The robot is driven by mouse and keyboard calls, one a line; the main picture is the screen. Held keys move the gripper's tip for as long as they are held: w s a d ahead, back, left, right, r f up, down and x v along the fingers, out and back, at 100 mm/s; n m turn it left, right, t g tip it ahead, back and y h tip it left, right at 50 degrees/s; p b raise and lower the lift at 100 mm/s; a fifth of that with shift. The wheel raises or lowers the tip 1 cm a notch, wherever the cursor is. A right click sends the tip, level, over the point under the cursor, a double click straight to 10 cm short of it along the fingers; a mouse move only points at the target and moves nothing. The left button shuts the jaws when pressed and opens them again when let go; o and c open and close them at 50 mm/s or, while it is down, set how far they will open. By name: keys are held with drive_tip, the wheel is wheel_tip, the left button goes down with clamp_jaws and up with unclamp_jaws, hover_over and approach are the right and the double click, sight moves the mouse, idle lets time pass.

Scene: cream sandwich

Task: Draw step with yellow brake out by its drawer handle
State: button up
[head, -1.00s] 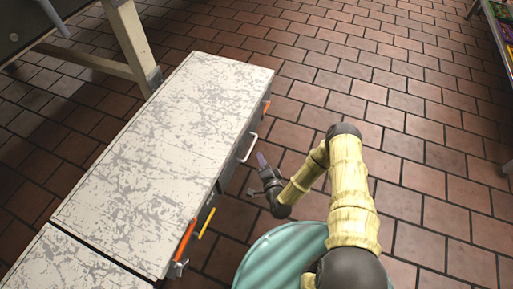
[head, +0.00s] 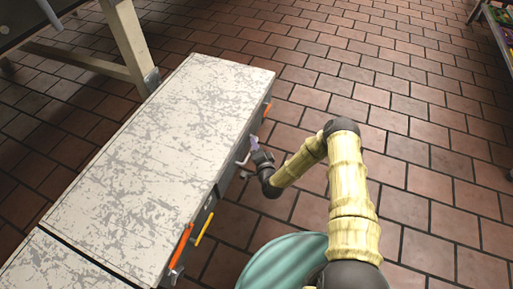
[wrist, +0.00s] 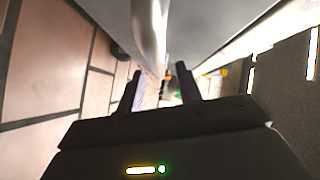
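The long step unit (head: 150,150) has a worn white top and a grey side with a pale drawer handle (head: 243,155). A yellow brake lever (head: 204,227) sticks out low on that side, near its front end. My gripper (head: 255,146) is at the handle on the unit's right side. In the wrist view a bright silver handle bar (wrist: 150,28) runs down toward the space between my fingers (wrist: 161,85). The fingers are apart. Whether the bar lies fully between them or touches one, I cannot tell.
An orange lever (head: 180,246) sits beside the yellow one, and another orange lever (head: 266,110) is at the far end. A table leg (head: 130,45) stands behind the unit. The brick floor (head: 440,160) to the right is clear. A shelf (head: 495,35) stands at the far right.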

clamp_jaws()
drive_tip(key=shift+f, duration=0.1)
idle(1.1)
